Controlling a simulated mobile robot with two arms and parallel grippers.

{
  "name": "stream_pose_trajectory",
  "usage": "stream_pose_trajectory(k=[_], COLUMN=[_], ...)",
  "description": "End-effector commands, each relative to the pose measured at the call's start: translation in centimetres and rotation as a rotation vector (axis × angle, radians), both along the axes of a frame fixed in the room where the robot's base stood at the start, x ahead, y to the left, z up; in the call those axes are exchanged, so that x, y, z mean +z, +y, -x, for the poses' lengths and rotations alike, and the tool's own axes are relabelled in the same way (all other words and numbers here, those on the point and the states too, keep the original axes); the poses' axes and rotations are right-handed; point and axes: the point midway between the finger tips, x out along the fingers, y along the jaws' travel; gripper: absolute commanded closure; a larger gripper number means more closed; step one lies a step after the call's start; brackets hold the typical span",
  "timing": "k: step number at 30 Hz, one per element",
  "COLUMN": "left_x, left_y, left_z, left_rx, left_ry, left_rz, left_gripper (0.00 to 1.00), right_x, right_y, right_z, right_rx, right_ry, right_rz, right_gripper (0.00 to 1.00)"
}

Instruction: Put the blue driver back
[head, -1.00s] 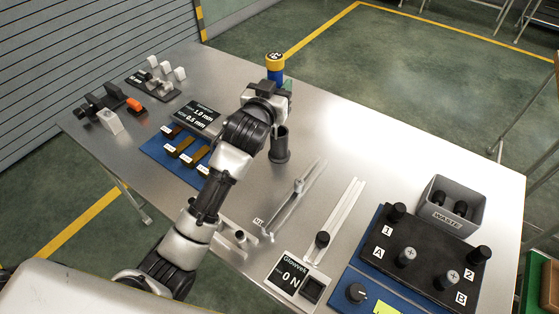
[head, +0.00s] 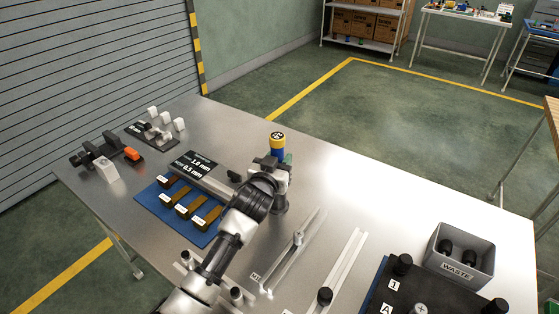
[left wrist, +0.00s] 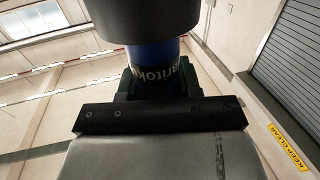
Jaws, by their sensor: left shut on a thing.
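The blue driver (head: 278,152) stands upright with a yellow cap on top. My left gripper (head: 274,164) is shut around it. In the left wrist view the blue driver (left wrist: 157,57) shows pale lettering between the jaws, with a wide black part above it. The dark cylindrical holder (head: 281,205) stands on the table directly below my left gripper, partly covered by the arm. The driver's lower end is hidden, so I cannot tell whether it is inside the holder. My right gripper is not in view.
Left of my arm is a blue mat (head: 149,197) with brown blocks and a black size sign (head: 199,166). Metal rails (head: 345,268) lie to the right. A grey waste bin (head: 484,264) and a black fixture (head: 392,298) are at the right. The far right table surface is clear.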

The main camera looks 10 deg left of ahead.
Motion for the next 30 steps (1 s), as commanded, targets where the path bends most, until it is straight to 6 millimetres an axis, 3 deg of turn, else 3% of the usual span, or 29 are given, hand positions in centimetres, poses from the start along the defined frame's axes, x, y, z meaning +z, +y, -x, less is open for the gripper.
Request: stream_pose_trajectory(k=[11, 12, 16, 26, 30], left_x=[-0.3, -0.4, -0.4, 0.0, -0.3], left_y=[0.0, 0.0, 0.0, 0.0, 0.3], left_z=[0.0, 0.0, 0.0, 0.0, 1.5], left_rx=[-0.001, 0.0, 0.0, 0.0, 0.0], left_ry=[-0.005, -0.002, -0.001, -0.002, 0.0], left_rz=[0.002, 0.001, 0.001, 0.0, 0.001], left_gripper=[1.0, 0.61, 0.42, 0.4, 0.4], right_x=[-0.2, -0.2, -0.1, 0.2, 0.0], right_y=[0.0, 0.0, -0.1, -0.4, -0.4], right_z=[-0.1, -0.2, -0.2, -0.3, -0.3], right_rx=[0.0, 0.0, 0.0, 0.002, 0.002], right_ry=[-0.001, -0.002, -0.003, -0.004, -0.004], right_rz=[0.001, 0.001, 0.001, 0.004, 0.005], right_gripper=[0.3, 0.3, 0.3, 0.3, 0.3])
